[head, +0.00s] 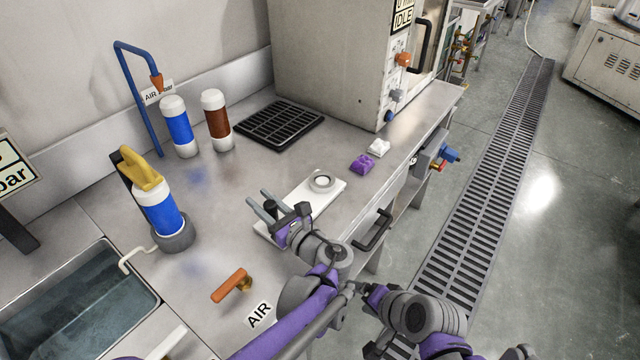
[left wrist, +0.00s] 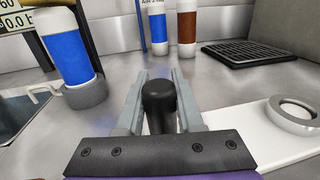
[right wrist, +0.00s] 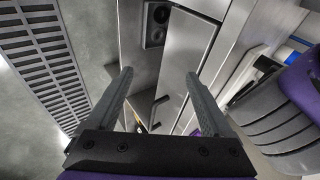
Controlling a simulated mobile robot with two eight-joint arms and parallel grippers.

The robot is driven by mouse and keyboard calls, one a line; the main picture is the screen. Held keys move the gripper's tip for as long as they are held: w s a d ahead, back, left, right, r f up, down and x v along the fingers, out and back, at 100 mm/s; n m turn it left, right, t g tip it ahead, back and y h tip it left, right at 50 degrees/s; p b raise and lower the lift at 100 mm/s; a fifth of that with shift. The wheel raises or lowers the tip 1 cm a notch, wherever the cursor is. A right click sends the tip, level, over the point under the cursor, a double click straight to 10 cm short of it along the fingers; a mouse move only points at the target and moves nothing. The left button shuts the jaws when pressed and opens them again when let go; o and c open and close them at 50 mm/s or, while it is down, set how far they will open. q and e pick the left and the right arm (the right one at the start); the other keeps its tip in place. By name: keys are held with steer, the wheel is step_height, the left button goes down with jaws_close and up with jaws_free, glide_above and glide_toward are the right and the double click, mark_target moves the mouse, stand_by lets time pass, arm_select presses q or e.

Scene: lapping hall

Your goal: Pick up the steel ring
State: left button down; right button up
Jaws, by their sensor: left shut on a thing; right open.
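The steel ring (head: 321,181) lies flat on a white board (head: 330,196) on the steel bench; in the left wrist view the ring (left wrist: 294,113) is at the right, apart from my fingers. My left gripper (head: 262,204) is over the near-left end of the board. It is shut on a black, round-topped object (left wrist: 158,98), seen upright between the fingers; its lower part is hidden. My right gripper (right wrist: 158,82) is open and empty, beside the bench front above the floor.
Blue and brown bottles (head: 179,128) (head: 218,121) stand behind, near a black grate (head: 278,124). Purple and white blocks (head: 362,164) (head: 379,147) lie right of the board.

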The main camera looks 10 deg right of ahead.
steer(key=shift+o, duration=0.8)
steer(key=w+r+m+t+y, duration=0.1)
steer(key=w+r+m+t, duration=0.1)
steer(key=w+m, duration=0.5)
steer(key=shift+w+d+r+t, duration=0.2)
steer(key=shift+w+r+t, duration=0.1)
steer(key=shift+r, duration=0.25)
steer(key=m+t+y, duration=0.1)
steer(key=m+t, duration=0.4)
steer(key=m, duration=1)
glide_toward(329, 187)
steer(key=shift+s+d+r, duration=0.15)
steer(key=shift+s+d, duration=0.1)
steer(key=shift+s, duration=0.2)
steer(key=shift+w+a, duration=0.15)
steer(key=shift+w, duration=0.2)
steer(key=shift+y, duration=0.3)
steer(key=x, duration=0.6)
steer(key=shift+f+x, duration=0.15)
steer(key=shift+x, duration=1.25)
steer(key=shift+f+x, duration=0.1)
steer(key=shift+x, duration=1.25)
steer(key=shift+d, duration=0.2)
steer(key=shift+c, duration=0.3)
steer(key=c, duration=1.4)
